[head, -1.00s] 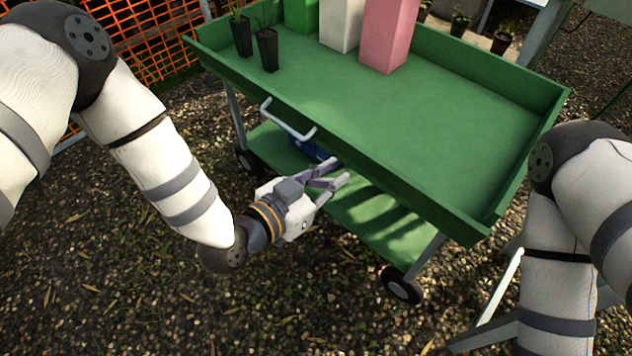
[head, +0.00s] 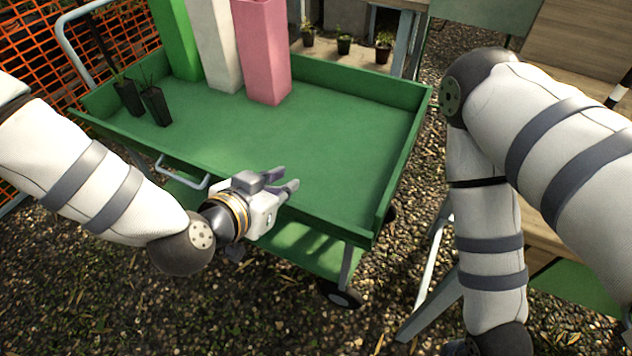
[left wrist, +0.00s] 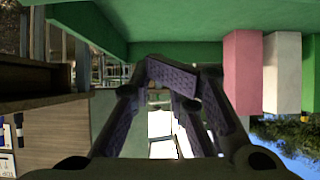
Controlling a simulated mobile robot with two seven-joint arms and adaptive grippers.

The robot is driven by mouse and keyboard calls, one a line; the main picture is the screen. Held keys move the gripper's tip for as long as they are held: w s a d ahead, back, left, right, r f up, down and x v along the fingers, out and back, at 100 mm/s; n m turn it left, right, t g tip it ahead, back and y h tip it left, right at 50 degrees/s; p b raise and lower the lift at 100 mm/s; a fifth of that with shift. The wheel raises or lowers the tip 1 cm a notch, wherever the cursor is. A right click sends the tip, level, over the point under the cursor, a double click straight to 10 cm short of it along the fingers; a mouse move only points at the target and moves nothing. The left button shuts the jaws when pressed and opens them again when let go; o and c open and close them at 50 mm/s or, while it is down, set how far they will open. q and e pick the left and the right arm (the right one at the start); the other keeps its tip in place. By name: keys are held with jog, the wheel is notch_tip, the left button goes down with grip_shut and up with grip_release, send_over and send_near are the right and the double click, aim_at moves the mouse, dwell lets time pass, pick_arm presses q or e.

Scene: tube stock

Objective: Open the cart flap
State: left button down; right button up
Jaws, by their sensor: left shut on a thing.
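The green cart (head: 330,135) has low walls around its bed. Its front panel, which I take for the flap (head: 130,145), stands upright and bears a pale handle (head: 183,172). My left gripper (head: 283,183) is at the panel's top edge, right of the handle, its fingers pointing over the bed. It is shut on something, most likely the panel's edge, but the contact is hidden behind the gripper. In the left wrist view the purple-padded fingers (left wrist: 180,92) angle together before the green cart. My right arm is at the right; its gripper is out of view.
Green, white and pink blocks (head: 265,50) and two dark plant pots (head: 155,105) stand on the cart. An orange mesh fence (head: 30,50) is behind left. A wooden table (head: 545,240) stands near my right arm. Gravel lies in front.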

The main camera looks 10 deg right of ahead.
pick_arm(q)
jog(key=w+d+f, duration=0.1)
jog(key=f, duration=0.1)
jog(key=w+d+f+b, duration=0.1)
jog(key=f, duration=0.1)
jog(key=w+d+f, duration=0.1)
jog(key=w+f, duration=0.1)
jog(key=shift+f, duration=0.25)
jog(key=shift+s+a+f, duration=0.25)
jog(key=shift+s, duration=0.05)
pick_arm(e)
jog(key=shift+s+a+f+g, duration=0.25)
jog(key=shift+s+f+g, duration=0.05)
jog(key=shift+s+f, duration=0.6)
pick_arm(q)
jog(key=shift+f, duration=0.1)
pick_arm(e)
jog(key=shift+s, duration=0.2)
